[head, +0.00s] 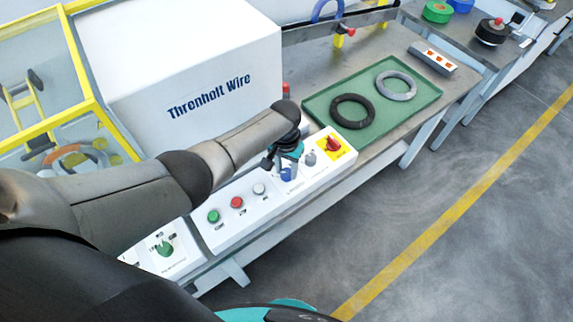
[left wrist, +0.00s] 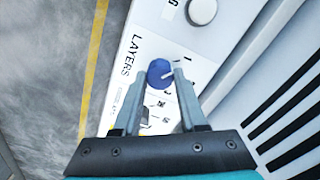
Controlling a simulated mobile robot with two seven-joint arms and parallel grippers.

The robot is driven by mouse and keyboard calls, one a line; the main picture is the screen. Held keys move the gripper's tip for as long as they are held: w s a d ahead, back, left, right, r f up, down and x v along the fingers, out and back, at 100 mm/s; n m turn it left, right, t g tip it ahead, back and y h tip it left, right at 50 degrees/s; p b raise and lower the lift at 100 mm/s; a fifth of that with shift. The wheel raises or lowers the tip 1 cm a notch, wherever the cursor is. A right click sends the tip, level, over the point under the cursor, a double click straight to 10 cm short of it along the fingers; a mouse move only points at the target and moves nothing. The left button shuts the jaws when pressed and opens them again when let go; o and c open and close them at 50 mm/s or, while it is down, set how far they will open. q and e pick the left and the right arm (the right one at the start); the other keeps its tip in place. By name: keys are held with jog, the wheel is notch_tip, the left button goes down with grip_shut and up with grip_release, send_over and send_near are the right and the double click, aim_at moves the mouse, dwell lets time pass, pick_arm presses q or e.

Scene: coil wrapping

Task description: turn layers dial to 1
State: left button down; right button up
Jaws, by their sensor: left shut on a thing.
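The blue layers dial (head: 286,174) is on the white control panel (head: 228,234) in the head view. In the left wrist view the blue dial (left wrist: 158,72) sits beside the printed word LAYERS, with small numbers along its right side. A pale pointer mark on it points to the right; I cannot tell exactly which number it meets. My left gripper (left wrist: 160,82) is shut on the dial, one finger on each side. In the head view my left gripper (head: 283,163) is over the panel and partly hides the dial. My right gripper is not in view.
Beside the dial are a grey knob (head: 310,159) and a red switch on yellow (head: 333,144). Green (head: 213,216), red (head: 237,202) and white (head: 259,189) buttons lie left. A large white machine housing (head: 180,60) stands behind. A green tray (head: 407,117) holds two coils.

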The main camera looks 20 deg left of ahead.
aim_at(285, 172)
pick_arm(q)
jog(key=shift+n, duration=0.4)
jog(key=shift+c, duration=2.3)
grip_release()
jog(key=shift+r, duration=0.1)
notch_tip(285, 172, up, 15)
jog(key=p, duration=0.4)
jog(key=shift+a, duration=0.15)
